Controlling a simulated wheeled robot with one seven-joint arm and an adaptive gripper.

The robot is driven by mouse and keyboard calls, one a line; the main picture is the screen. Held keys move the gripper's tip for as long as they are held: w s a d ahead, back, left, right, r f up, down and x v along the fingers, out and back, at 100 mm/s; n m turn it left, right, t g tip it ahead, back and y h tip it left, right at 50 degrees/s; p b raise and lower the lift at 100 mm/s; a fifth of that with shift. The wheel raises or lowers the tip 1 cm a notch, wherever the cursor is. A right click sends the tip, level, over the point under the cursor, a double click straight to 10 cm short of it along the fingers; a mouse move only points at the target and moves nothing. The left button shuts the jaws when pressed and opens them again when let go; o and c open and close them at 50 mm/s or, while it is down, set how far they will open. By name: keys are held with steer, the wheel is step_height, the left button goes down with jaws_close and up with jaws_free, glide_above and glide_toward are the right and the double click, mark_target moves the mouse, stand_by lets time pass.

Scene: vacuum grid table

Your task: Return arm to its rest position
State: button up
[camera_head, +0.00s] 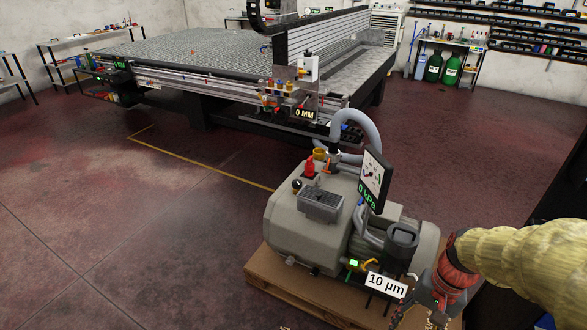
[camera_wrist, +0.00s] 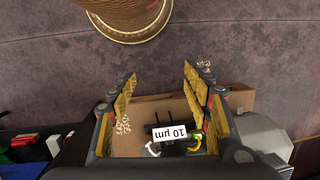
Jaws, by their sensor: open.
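My arm, in a yellow sleeve, comes in from the right edge of the head view. My gripper (camera_head: 437,298) hangs at the lower right of that view, beside the right end of the grey vacuum pump (camera_head: 318,232). In the wrist view, the two fingers of my gripper (camera_wrist: 157,82) stand wide apart with nothing held between them. Beyond them show the brown pallet (camera_wrist: 180,104) and the pump's "10 µm" label (camera_wrist: 170,133), which reads upside down there. I cannot tell the exact gap between gripper and pump.
The pump stands on the pallet (camera_head: 262,266), with a gauge (camera_head: 373,180) and a grey hose (camera_head: 362,124) rising from it. The large grid table (camera_head: 190,55) is behind. Green cylinders (camera_head: 442,68) stand at the back right. The floor at left is clear.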

steer(key=s+a+r+n+t+h+p, duration=0.1)
steer(key=a+r+n+t, duration=0.2)
steer(key=r, duration=0.6)
steer(key=s+a+r+n+t+h, duration=0.1)
steer(key=a+r+n+t, duration=0.2)
steer(key=a+r, duration=0.4)
step_height(320, 180, up, 3)
steer(key=shift+s+a+r+n+t+p, duration=0.1)
steer(key=shift+s+a+n+t+p, duration=0.2)
steer(key=shift+s+a+p, duration=0.1)
steer(key=shift+c, duration=0.4)
